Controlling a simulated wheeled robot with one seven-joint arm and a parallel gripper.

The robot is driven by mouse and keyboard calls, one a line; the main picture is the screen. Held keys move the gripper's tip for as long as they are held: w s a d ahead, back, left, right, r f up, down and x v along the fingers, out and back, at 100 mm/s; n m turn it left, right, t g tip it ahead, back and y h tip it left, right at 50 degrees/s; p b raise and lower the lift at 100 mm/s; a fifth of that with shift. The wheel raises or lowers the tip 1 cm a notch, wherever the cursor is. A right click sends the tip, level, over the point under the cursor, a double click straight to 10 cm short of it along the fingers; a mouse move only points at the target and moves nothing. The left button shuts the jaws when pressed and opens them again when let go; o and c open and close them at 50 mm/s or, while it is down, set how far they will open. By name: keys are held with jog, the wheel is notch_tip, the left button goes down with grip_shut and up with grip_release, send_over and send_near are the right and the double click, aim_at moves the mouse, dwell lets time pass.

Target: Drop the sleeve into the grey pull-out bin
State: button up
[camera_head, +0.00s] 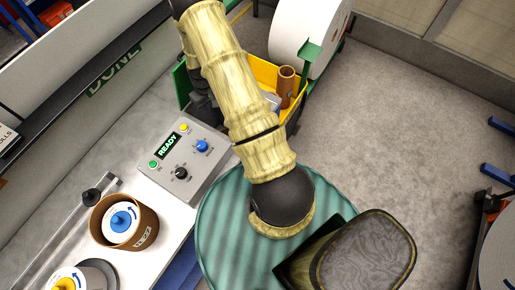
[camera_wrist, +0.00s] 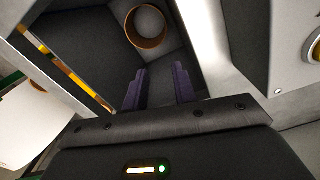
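In the wrist view a brown ring-shaped sleeve (camera_wrist: 131,27) lies inside a dark grey box-like space, which looks like the grey bin (camera_wrist: 75,35). It rests near a corner, with its round opening facing the camera. My gripper (camera_wrist: 160,84) has two purple fingers, spread apart with nothing visible between them. The sleeve is beyond the fingertips, apart from them. In the head view my arm hides the gripper, and the grey bin cannot be made out there.
A yellow bin (camera_head: 262,72) with a brown tube (camera_head: 286,82) stands behind my arm. A control panel reading READY (camera_head: 178,160) sits on the bench, near a brown-wrapped roll with a blue hub (camera_head: 125,220). A large white roll (camera_head: 300,28) stands at the back.

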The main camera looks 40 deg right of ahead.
notch_tip(320, 180, up, 15)
jog(key=b, duration=0.3)
jog(key=shift+a+r+b, duration=0.15)
jog(key=shift+a+b, duration=0.05)
jog(key=shift+b, duration=0.15)
jog(key=shift+w, duration=0.15)
dwell(0.5)
jog(key=s+a+r+t, duration=0.1)
jog(key=s+a+r, duration=0.1)
jog(key=s, duration=0.4)
jog(key=s+a+r, duration=0.3)
jog(key=s+a, duration=0.1)
jog(key=s, duration=0.2)
jog(key=s+a+r+m+t, duration=0.1)
jog(key=s+a+r, duration=0.1)
jog(key=s, duration=0.4)
jog(key=shift+a+r+t, duration=0.3)
jog(key=shift+a+r, duration=0.1)
jog(key=shift+r, duration=0.2)
jog(key=shift+s, duration=0.25)
jog(key=shift+w, duration=0.15)
